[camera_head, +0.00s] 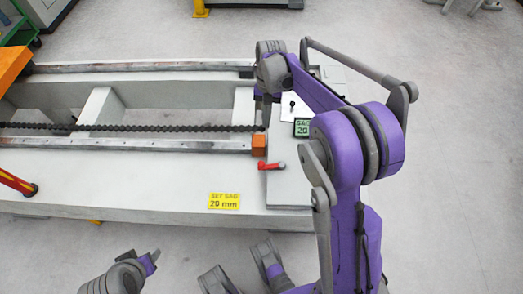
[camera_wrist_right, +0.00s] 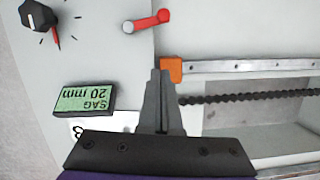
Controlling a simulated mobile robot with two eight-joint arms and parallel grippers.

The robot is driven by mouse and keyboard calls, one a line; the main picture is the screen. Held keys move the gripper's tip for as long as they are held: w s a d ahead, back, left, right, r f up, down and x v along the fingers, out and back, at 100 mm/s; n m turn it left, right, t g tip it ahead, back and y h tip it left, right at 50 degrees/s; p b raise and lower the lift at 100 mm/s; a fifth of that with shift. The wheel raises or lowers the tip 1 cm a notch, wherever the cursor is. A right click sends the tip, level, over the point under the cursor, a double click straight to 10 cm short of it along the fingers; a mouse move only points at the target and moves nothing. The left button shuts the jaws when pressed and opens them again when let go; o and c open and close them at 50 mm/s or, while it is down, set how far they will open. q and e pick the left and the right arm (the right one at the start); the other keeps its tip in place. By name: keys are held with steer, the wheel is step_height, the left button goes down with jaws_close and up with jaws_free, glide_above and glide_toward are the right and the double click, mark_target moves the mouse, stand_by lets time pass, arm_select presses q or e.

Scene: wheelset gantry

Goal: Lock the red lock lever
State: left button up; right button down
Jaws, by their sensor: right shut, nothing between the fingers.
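The red lock lever (camera_head: 269,165) lies on the pale end plate of the gantry, with its red handle pointing left from a grey pivot. In the right wrist view the lever (camera_wrist_right: 148,21) shows at the top, its red end towards the right. My right gripper (camera_head: 265,124) points down near the orange block (camera_head: 258,142), partly hidden by its own arm. In the wrist view the right gripper (camera_wrist_right: 160,72) is shut and empty, its fingertips apart from the lever.
A small display (camera_wrist_right: 84,99) reads SAG 20 mm, and a black knob (camera_wrist_right: 38,16) sits near it. A dark chain (camera_head: 130,127) runs along the gantry beside a rail (camera_head: 150,146). A yellow sign (camera_head: 224,201) reads SET SAG 20 mm.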

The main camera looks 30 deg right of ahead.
steer(key=b, duration=0.2)
glide_toward(270, 165)
steer(key=w+f, duration=0.5)
steer(key=s+a, duration=0.2)
steer(key=s, duration=0.1)
steer(key=shift+s+a+b, duration=0.3)
steer(key=shift+b, duration=0.05)
